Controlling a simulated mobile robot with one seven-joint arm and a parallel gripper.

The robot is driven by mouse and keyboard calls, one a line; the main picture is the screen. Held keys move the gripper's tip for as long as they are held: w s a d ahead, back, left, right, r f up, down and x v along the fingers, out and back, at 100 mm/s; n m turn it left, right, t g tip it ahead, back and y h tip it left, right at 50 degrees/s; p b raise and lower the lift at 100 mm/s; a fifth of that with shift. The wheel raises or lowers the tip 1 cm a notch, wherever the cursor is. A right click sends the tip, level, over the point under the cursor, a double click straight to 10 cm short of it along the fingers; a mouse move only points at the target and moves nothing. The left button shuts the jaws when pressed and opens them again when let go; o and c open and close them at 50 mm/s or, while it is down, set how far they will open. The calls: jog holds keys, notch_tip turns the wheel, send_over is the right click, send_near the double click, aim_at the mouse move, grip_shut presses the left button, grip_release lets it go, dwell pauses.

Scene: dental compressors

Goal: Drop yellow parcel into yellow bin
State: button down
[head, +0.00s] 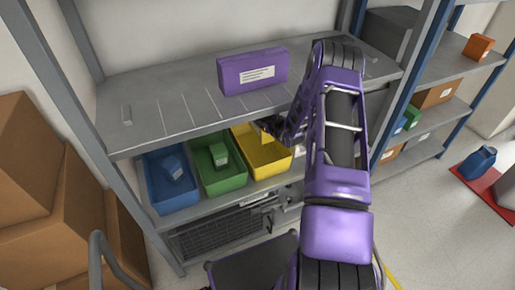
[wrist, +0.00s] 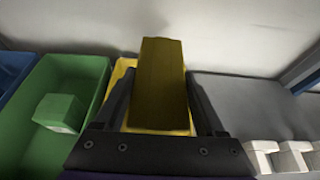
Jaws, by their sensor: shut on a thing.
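The yellow parcel (wrist: 162,85) is between the two fingers of my gripper (wrist: 160,100) in the wrist view, and the fingers are shut on it. The yellow bin (head: 260,153) sits on the lower shelf, at the right of the row of bins. In the head view my gripper (head: 272,127) is over the back part of this bin, and my arm hides part of it. In the wrist view the yellow bin (wrist: 123,72) shows behind and beside the parcel. I cannot tell how far the parcel is above the bin floor.
A green bin (head: 226,179) with a green box (head: 218,154) stands left of the yellow bin. A blue bin (head: 160,197) with a blue box (head: 174,167) is farther left. The upper shelf (head: 190,112) holds a purple box (head: 252,72). White objects (wrist: 285,158) lie to the right.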

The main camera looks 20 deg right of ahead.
jog(key=shift+f+b, duration=1.45)
jog(key=shift+f, duration=1.2)
jog(key=shift+c, duration=0.3)
grip_release()
jog(key=shift+o, duration=0.3)
jog(key=p+v, duration=0.2)
jog(key=v, duration=1.5)
jog(key=shift+s+r, duration=0.15)
